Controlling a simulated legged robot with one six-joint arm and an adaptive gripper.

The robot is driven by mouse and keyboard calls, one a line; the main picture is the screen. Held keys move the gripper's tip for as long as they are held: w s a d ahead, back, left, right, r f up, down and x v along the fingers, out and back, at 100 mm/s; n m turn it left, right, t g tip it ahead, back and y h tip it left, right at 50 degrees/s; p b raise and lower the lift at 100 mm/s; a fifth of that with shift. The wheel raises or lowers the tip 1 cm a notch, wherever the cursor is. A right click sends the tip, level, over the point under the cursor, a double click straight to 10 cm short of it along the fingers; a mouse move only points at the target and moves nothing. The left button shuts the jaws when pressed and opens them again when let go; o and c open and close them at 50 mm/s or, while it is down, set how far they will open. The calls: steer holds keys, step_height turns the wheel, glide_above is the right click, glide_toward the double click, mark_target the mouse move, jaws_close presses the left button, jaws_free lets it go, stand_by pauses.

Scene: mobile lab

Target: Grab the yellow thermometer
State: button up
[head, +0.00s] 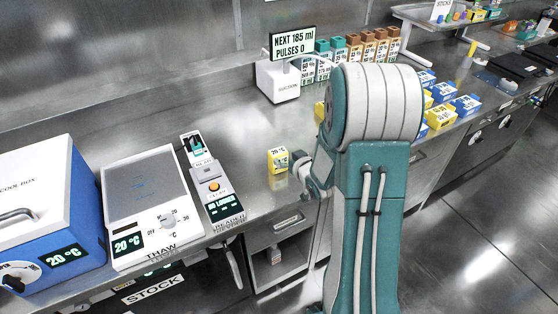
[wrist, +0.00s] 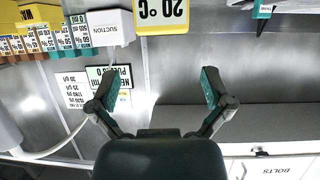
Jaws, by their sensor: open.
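The yellow thermometer (head: 278,159) is a small yellow block with a white 20 °C face. It stands on the steel bench just left of my arm in the head view. In the wrist view, which is upside down, the yellow thermometer (wrist: 161,28) shows at the top edge, partly cut off. My gripper (wrist: 159,88) is open and empty, its two fingers spread wide. The thermometer lies beyond the fingertips, not between them. In the head view my gripper (head: 301,164) is close to the thermometer's right side and partly hidden by my arm.
The white suction unit (head: 279,82) stands behind the thermometer, beside a row of labelled bottles (head: 353,50). Yellow and blue boxes (head: 440,117) are on the right. Bench around the thermometer is clear.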

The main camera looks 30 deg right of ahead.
mark_target(279, 153)
steer(key=w, duration=0.1)
steer(key=w+a+f, duration=0.1)
steer(key=shift+w+f, duration=0.1)
steer(key=shift+w, duration=0.3)
steer(key=x, duration=0.3)
steer(key=d+x, duration=0.1)
steer(key=x, duration=0.1)
steer(key=shift+f, duration=0.3)
steer(key=shift+s+a, duration=0.1)
steer(key=shift+a, duration=0.05)
steer(key=shift+c, duration=0.3)
steer(key=c, duration=0.9)
